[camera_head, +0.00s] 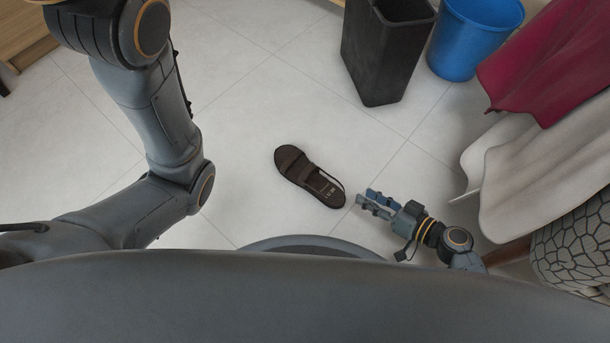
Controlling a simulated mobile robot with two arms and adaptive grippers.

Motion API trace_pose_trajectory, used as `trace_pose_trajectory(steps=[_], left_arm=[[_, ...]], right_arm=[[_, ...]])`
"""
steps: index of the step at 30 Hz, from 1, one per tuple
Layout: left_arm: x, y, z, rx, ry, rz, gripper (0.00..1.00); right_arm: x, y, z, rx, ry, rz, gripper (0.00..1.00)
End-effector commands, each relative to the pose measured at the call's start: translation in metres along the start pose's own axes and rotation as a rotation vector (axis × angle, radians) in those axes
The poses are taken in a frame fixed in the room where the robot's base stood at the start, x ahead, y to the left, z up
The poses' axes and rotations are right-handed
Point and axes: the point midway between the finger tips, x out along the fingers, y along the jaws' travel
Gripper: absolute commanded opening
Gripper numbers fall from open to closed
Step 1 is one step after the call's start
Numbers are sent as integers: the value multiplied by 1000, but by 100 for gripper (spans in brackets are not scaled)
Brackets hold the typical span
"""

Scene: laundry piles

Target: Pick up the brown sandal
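The brown sandal (309,176) lies alone on the white tiled floor, near the middle of the head view. It is dark brown, with wide straps at its upper-left end and a thin heel strap at its lower-right end. My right gripper (364,196) is just right of the sandal's heel end, its fingers pointing left toward it. The two fingers are apart with nothing between them, and they look clear of the sandal. My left arm comes in from the left, but its gripper is out of view.
A black bin (383,55) and a blue bucket (472,38) stand at the top right. Red cloth (550,60) and white cloth (540,175) hang at the right, above a patterned grey thing (580,248). Wooden furniture (22,35) is at the top left. Floor around the sandal is clear.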

Motion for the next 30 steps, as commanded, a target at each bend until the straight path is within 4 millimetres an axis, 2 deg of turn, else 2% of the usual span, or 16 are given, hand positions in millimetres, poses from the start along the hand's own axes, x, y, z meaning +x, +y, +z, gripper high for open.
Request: trace_pose_trajectory(steps=[9, 17, 25, 30], left_arm=[[-18, 4, -6, 0, 0, 0, 40], [-23, 5, -8, 0, -1, 0, 40], [-35, 7, -12, 0, 0, 0, 40], [-37, 8, -13, 0, 0, 1, 40]], right_arm=[[60, 1, 1, 0, 2, -2, 33], [81, 0, 0, 0, 0, 0, 33], [121, 1, 1, 1, 1, -1, 33], [132, 1, 0, 0, -1, 2, 33]])
